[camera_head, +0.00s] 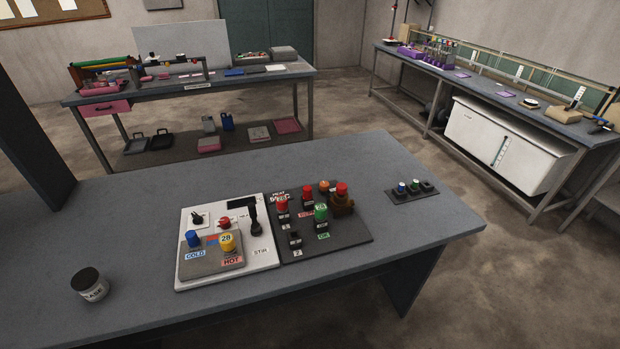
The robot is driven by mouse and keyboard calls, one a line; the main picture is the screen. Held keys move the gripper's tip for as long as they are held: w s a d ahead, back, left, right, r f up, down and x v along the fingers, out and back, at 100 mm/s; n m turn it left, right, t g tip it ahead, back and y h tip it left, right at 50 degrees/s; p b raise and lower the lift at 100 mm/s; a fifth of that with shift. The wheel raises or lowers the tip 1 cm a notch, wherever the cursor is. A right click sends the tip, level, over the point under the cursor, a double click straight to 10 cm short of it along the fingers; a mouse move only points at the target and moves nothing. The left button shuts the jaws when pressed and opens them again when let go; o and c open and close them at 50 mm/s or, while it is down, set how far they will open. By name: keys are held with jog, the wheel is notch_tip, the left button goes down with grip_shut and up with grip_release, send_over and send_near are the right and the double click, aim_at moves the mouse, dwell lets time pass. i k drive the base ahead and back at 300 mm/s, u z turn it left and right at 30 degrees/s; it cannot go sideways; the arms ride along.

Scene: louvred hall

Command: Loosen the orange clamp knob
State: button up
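A small orange knob (324,187) stands near the back of the dark panel (350,235) on the grey table. It is the only clearly orange knob I see, but it is too small to tell whether it is a clamp knob or how tight it is. Just right of it is a red-topped knob (341,188) on a brown body (343,205). More red knobs (308,191) and a green one (321,213) stand beside and in front of it. My gripper is not in view.
A white panel (262,270) with a blue knob, a yellow knob and an upright black lever (255,217) adjoins on the left. A dark jar (90,284) stands front left. A small black rack (412,191) lies right. The table's back left is clear.

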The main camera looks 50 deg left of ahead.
aim_at(324, 185)
jog(key=u, duration=0.85)
jog(key=i, duration=0.9)
jog(key=u, duration=1.45)
jog(key=i, duration=0.4)
jog(key=u, duration=0.2)
